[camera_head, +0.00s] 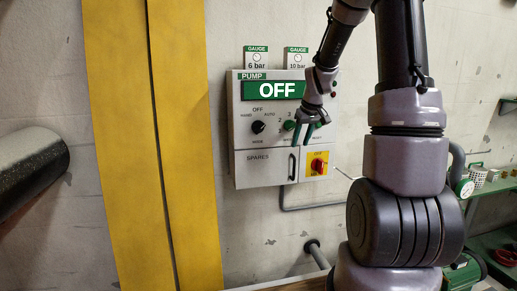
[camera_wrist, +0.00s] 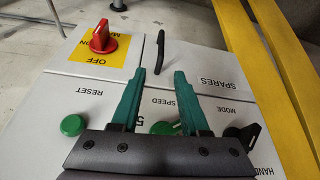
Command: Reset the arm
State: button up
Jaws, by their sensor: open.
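My gripper (camera_head: 303,143) is in front of the lower middle of the grey pump control box (camera_head: 236,165), with nothing between its jaws. In the wrist view, its two green fingers (camera_wrist: 160,76) are apart, over the panel between the RESET and MODE labels. The panel looks upside down there. A green round button (camera_wrist: 72,125) sits by RESET. A green knob (camera_wrist: 164,128) by SPEED is partly hidden behind my gripper. The black MODE knob (camera_wrist: 243,135) is right of my fingers. Whether the fingers touch the panel I cannot tell.
The display (camera_head: 275,90) reads OFF. Below are the SPARES door with a black handle (camera_wrist: 160,52) and a red rotary switch (camera_wrist: 101,38) on yellow. Two gauge plates (camera_head: 257,57) are above. Yellow vertical strips (camera_head: 180,150) stand left; green shelving (camera_head: 490,187) is right.

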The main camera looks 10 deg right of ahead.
jog(key=s+a+r+m+t, duration=0.1)
jog(key=s+a+r+m, duration=0.1)
jog(key=s+r, duration=0.3)
jog(key=s+a+r+m+y, duration=0.1)
jog(key=s+a+r, duration=0.4)
jog(key=s, duration=0.8)
jog(key=s+a+r+m+t, duration=0.1)
jog(key=s+a+r+m, duration=0.1)
jog(key=s+r, duration=0.4)
jog(key=s+a, duration=0.1)
jog(key=s, duration=0.2)
jog(key=shift+s+a+r+m+t, duration=0.15)
jog(key=shift+a+r+m+t, duration=0.05)
jog(key=shift+r+m+t, duration=0.1)
